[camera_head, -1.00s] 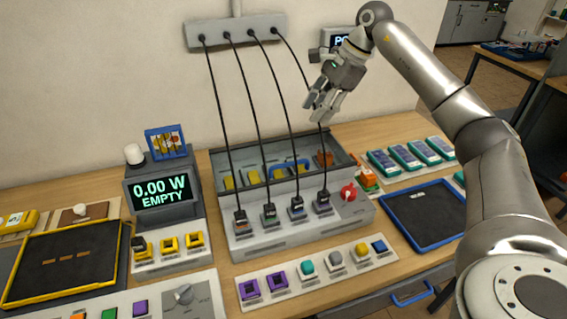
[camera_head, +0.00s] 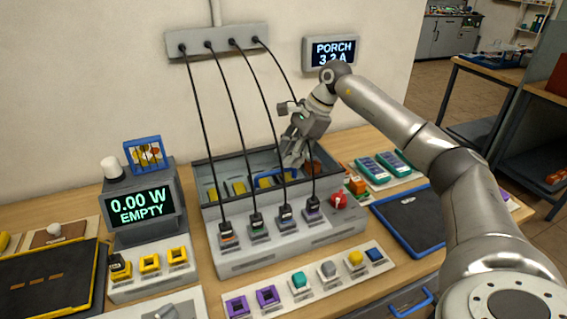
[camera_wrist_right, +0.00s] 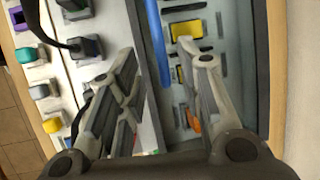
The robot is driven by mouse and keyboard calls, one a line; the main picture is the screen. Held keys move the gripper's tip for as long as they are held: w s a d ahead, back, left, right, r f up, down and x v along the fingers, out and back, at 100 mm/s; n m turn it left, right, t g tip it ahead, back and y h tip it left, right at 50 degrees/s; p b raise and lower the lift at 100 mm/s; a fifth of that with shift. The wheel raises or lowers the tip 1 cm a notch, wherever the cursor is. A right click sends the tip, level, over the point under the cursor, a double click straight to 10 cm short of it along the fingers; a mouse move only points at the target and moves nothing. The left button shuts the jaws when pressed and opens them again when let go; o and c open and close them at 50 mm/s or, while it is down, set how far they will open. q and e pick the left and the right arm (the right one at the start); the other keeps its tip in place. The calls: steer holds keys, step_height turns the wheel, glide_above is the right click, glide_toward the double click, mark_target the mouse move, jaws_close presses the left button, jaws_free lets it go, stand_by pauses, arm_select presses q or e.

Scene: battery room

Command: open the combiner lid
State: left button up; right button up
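The combiner (camera_head: 290,237) is a grey box on the bench with several black cables plugged into its front sockets. Behind the sockets is its dark-rimmed top section (camera_head: 215,165), with yellow parts and an orange part showing inside. A blue bar handle (camera_head: 266,181) lies across this section, and it also shows in the right wrist view (camera_wrist_right: 155,45). My right gripper (camera_head: 291,158) points down over the right part of the section. In the wrist view its fingers are spread, with the blue bar between them. I cannot tell whether they touch it. My left gripper is out of view.
Black cables hang from a wall strip (camera_head: 218,41) close to my right gripper. A red knob (camera_head: 339,201) sits on the combiner's right side. A meter display (camera_head: 140,206) reads 0.00 W EMPTY. A button strip (camera_head: 310,291) lies in front, and a blue-edged tray (camera_head: 410,217) lies right.

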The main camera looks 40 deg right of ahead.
mark_target(281, 170)
steer(key=shift+p+x, duration=0.35)
steer(key=shift+x, duration=1.85)
steer(key=shift+c, duration=0.3)
jaws_close()
